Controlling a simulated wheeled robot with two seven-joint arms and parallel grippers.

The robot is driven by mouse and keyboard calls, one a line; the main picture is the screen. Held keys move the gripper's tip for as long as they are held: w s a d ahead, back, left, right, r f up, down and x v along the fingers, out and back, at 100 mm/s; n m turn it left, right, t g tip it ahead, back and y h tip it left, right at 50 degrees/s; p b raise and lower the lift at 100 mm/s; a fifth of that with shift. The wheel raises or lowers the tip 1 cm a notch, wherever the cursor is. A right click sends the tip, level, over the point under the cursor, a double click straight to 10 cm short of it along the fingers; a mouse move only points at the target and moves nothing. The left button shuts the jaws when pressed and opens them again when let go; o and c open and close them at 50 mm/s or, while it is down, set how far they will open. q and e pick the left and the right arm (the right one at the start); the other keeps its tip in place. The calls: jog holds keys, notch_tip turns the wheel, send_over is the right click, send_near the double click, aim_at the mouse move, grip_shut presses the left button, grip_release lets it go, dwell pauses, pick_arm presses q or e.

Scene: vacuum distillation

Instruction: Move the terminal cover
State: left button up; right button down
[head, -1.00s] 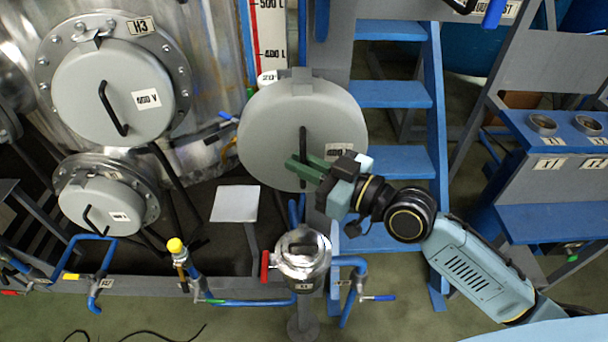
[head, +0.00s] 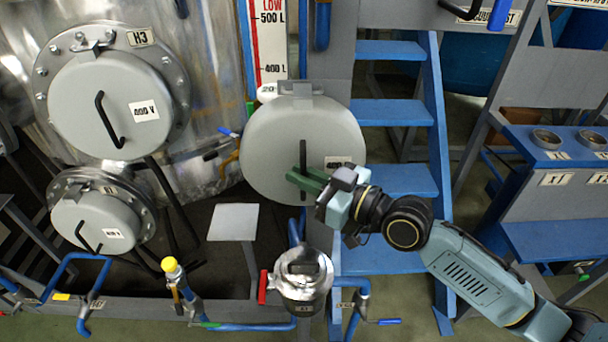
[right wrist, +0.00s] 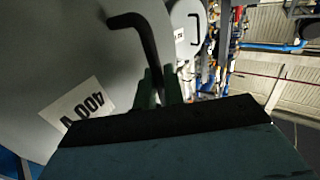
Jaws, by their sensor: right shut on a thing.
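The terminal cover (head: 270,140) is a big round grey lid with a tab on top, a black bar handle (head: 303,153) and a white label partly hidden by my gripper. It hangs upright in front of the ladder and the gauge, apart from the tank's ports. My right gripper (head: 305,181) is shut on the lower part of the handle with its green fingers. In the right wrist view the cover (right wrist: 50,50) fills the left side, its label reads 400 V, and the fingers (right wrist: 158,88) are around the handle (right wrist: 142,38). My left gripper is not in view.
Two similar grey covers, one marked 400 V (head: 85,110) and a smaller one (head: 80,225), sit on the metal tank at left. Below the held cover are a grey plate stand (head: 232,221) and a shiny metal vessel (head: 302,280) with blue pipes. Blue steps (head: 392,112) stand behind my right arm.

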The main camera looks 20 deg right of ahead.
jog(key=c, duration=1.5)
grip_release()
jog(key=shift+r, duration=0.1)
jog(key=shift+o, duration=0.5)
jog(key=shift+s, duration=0.1)
jog(key=v, duration=1.3)
jog(key=shift+d, duration=0.1)
